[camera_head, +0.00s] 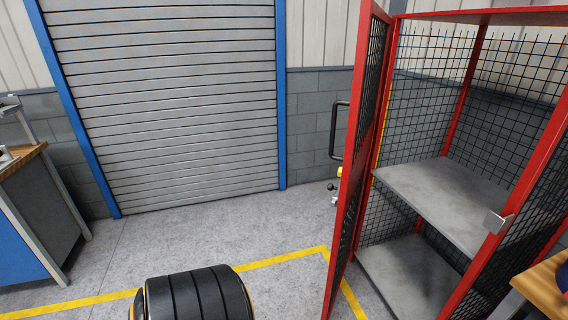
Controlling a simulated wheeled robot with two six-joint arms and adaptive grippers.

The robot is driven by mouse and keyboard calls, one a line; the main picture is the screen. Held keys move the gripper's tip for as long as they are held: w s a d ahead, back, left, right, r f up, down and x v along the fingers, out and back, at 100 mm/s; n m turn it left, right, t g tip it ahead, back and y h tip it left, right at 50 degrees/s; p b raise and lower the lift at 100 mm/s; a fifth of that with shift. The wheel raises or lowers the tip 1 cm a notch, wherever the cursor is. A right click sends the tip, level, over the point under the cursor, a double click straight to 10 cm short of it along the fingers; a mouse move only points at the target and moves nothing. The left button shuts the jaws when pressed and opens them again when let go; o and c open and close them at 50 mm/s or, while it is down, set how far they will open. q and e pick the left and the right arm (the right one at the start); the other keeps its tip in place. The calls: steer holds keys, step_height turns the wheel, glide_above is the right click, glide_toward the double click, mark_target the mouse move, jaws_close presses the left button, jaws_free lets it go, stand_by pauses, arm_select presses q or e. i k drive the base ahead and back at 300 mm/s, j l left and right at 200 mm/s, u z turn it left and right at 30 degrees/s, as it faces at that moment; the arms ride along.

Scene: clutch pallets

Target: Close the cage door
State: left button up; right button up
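The cage (543,165) stands at the right, with a red frame and black wire mesh. Its door (360,110) has a red frame and mesh and is swung open, seen nearly edge-on at the cage's left side. A black bar handle (334,130) sticks out from the door's left face. Small yellow and dark parts (333,187) show below the handle; I cannot tell exactly what they are. A metal latch plate (497,221) sits on the cage's front right post. Neither of my grippers is in view.
The cage's grey shelf (445,195) and floor panel (400,275) look empty. A wooden-topped table (545,290) stands close at the lower right. A workbench (40,215) is at the left. The grey floor (215,225) before the roller shutter (165,100) is clear.

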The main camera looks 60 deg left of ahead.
mark_target(355, 161)
steer(key=k+j+u, duration=0.15)
steer(key=j, duration=0.3)
steer(key=k+j+u, duration=0.15)
steer(key=j, duration=0.3)
steer(key=j+u, duration=0.15)
steer(key=j, duration=0.35)
steer(key=k+j+u, duration=0.15)
steer(key=j, duration=0.35)
